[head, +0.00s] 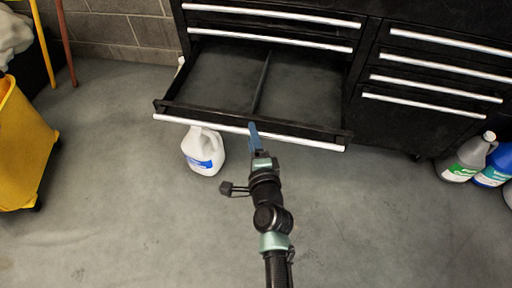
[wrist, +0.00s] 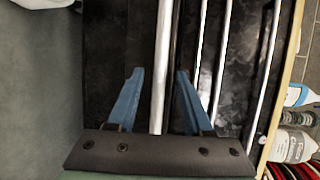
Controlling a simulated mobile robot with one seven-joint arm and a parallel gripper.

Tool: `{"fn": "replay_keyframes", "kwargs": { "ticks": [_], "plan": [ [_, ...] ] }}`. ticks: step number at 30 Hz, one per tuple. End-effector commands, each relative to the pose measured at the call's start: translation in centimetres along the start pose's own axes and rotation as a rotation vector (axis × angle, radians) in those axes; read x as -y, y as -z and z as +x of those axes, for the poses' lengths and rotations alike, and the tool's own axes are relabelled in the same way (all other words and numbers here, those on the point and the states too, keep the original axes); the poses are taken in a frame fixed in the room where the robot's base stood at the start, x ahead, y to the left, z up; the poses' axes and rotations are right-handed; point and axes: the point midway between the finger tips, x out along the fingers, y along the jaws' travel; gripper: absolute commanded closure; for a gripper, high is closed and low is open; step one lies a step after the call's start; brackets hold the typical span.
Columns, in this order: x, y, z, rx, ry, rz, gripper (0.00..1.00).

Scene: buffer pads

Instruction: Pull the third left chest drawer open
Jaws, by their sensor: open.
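The black tool chest (head: 365,75) has drawers with long silver handles in a left and a right column. In the left column, the third visible drawer (head: 262,82) stands well pulled out, with a divider and nothing seen inside. Its silver handle (head: 205,124) runs along the front edge. My gripper (head: 254,134) is at the middle of that handle. In the wrist view my gripper (wrist: 160,78) is open, its blue fingers on either side of a silver handle bar (wrist: 163,40), with gaps visible. Whether either finger touches the bar is unclear.
A white jug (head: 203,150) stands on the floor by the drawer's front left. Grey and blue bottles (head: 468,160) stand at the right. A yellow bucket (head: 22,145) is at the left. The floor (head: 130,220) in front is clear.

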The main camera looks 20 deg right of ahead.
Motion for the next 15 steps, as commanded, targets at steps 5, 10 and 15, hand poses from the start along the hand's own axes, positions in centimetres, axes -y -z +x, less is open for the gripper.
{"fn": "replay_keyframes", "kwargs": {
  "ticks": [5,10,15],
  "plan": [
    [0.0,0.0,-2.2,0.0,-0.003,0.0,0.49],
    [0.0,0.0,-5.5,0.0,-0.004,0.001,0.49],
    [-0.1,0.0,-8.7,0.001,-0.005,-0.001,0.49]
  ]
}}
